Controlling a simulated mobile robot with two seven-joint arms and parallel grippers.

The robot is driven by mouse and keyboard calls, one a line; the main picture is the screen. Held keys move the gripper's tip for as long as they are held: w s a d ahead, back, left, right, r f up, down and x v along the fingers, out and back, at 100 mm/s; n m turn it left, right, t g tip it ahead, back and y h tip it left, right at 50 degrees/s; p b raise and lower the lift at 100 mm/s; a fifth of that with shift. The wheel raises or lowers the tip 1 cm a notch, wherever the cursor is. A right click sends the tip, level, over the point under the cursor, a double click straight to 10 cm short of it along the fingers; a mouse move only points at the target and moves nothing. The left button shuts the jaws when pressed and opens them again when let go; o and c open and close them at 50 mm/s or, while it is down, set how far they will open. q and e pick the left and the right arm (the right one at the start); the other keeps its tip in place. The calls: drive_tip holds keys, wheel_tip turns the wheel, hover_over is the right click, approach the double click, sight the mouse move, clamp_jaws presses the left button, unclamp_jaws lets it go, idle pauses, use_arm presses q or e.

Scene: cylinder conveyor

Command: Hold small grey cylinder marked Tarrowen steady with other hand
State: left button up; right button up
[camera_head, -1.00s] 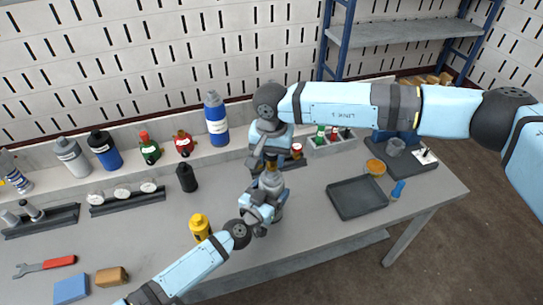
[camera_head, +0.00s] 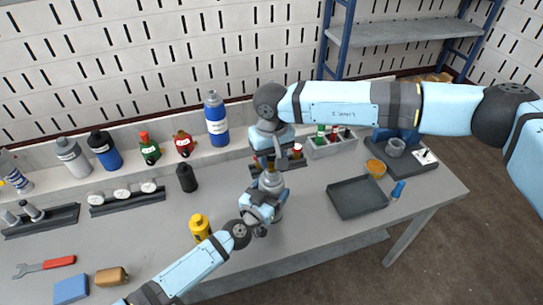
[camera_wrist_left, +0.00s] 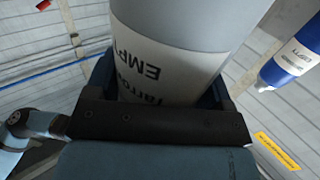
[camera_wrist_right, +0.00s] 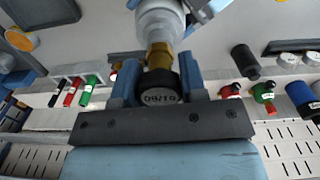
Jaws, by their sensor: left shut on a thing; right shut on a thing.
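The small grey cylinder (camera_head: 270,182) is upright above the workbench in the head view. In the left wrist view its grey body (camera_wrist_left: 190,25) has a white label with part of "Tarrowen" and "EMP" readable. My left gripper (camera_head: 266,197) is shut around its body. My right gripper (camera_head: 270,160) is just above, over the cylinder's top.
A yellow bottle (camera_head: 200,227) and a black bottle (camera_head: 187,178) stand left of my grippers. A dark empty tray (camera_head: 357,199) lies to the right. A grey bin (camera_head: 332,147) with small bottles is behind. Several bottles line the back ledge.

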drive_tip(key=o, duration=1)
drive_tip(key=shift+r, duration=1.25)
drive_tip(key=m, duration=0.4)
drive_tip(key=shift+m, duration=1)
